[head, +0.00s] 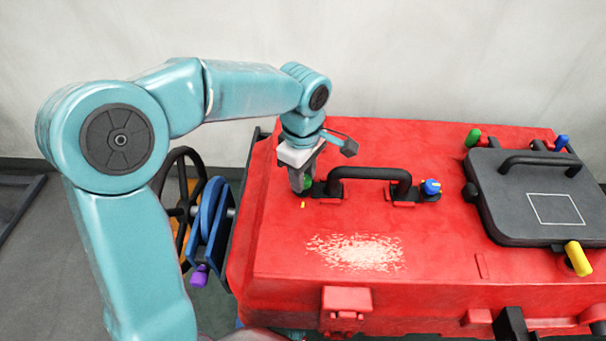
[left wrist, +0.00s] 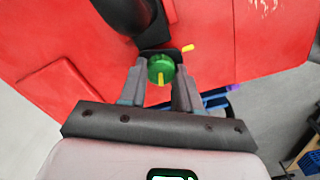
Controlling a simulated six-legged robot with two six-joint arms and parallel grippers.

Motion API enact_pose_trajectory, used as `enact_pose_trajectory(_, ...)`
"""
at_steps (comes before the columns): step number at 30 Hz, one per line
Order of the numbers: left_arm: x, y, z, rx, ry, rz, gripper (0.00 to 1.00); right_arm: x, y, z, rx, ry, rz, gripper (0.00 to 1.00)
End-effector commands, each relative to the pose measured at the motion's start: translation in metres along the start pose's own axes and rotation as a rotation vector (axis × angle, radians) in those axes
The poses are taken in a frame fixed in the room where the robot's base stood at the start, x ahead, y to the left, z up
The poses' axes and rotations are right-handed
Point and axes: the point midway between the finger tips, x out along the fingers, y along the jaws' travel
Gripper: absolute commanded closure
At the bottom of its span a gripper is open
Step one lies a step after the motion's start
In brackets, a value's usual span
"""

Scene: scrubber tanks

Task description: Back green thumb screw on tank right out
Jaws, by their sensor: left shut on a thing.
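The green thumb screw (left wrist: 160,69) sits at the end of the black handle's foot on the red tank (head: 283,245). It has a yellow line on its face. My left gripper (left wrist: 159,78) comes down from above and is shut on it, one finger on each side. In the head view the left gripper (head: 302,184) covers most of the green screw (head: 309,183). The screw's shank is hidden, so I cannot tell how far it is threaded in. My right gripper is not in view.
A black handle (head: 368,173) rises right beside the left gripper, with a blue knob (head: 431,187) at its far end. A black lid (head: 535,200) with green, blue and yellow knobs lies at the right.

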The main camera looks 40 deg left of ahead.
Motion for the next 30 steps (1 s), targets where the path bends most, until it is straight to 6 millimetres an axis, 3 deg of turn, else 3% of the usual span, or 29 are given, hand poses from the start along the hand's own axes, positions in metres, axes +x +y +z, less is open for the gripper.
enact_pose_trajectory(12, 0.0041, -0.0035, 0.0003, -0.241, 0.002, -0.013, 0.98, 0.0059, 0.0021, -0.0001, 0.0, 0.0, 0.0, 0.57)
enact_pose_trajectory(30, 0.0038, -0.0042, 0.0002, -0.3, 0.004, -0.015, 0.98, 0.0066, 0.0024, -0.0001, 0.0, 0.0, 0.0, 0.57)
